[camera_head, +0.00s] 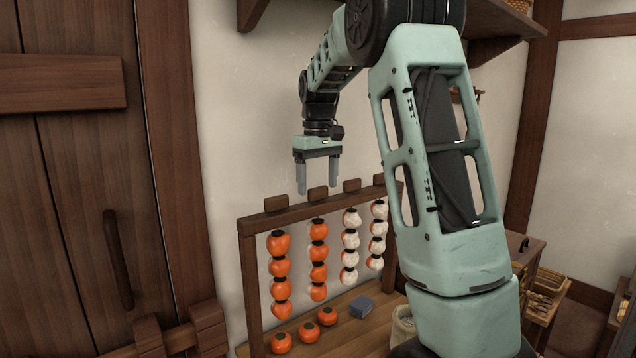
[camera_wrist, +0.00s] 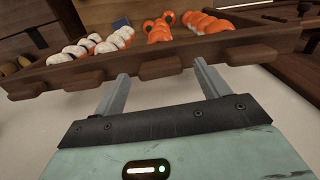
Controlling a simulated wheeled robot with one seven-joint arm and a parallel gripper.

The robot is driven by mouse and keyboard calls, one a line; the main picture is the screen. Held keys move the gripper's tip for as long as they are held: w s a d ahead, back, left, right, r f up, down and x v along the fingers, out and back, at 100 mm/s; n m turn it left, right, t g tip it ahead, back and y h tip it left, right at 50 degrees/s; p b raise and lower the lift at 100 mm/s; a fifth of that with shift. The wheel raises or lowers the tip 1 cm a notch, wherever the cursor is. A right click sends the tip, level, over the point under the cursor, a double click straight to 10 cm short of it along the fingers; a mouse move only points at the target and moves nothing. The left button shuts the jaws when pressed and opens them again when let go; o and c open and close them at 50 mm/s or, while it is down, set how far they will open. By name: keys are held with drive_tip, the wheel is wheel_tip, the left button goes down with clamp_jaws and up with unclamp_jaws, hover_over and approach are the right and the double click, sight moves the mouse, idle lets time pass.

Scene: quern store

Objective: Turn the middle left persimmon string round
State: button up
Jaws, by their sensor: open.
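The middle left persimmon string (camera_head: 318,256) hangs second from left on a wooden rack (camera_head: 248,285), its orange side towards the head camera. A brown block (camera_head: 318,195) tops it on the rail. In the wrist view this block (camera_wrist: 160,68) lies between my finger ends, and the string (camera_wrist: 158,30) hangs beyond the rail. My gripper (camera_head: 318,187) is open, pointing down over this block. I see no contact; the exact gap is unclear. The leftmost string (camera_head: 280,275) also shows orange; the middle right (camera_head: 350,245) and rightmost (camera_head: 378,236) strings show mostly white.
Blocks of the neighbouring strings (camera_head: 276,203) (camera_head: 352,185) stand close along the rail. Loose persimmons (camera_head: 282,342) and a blue-grey block (camera_head: 361,307) lie on the wooden top below. A pale wall is behind; a shelf (camera_head: 500,22) is above right.

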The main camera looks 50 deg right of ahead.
drive_tip(key=shift+f, duration=0.65)
drive_tip(key=c, duration=1)
drive_tip(key=shift+r, duration=0.1)
drive_tip(key=shift+m+p, duration=0.3)
drive_tip(key=o, duration=1)
wheel_tip(320, 180, up, 17)
drive_tip(key=b, duration=0.1)
drive_tip(key=shift+r, duration=0.15)
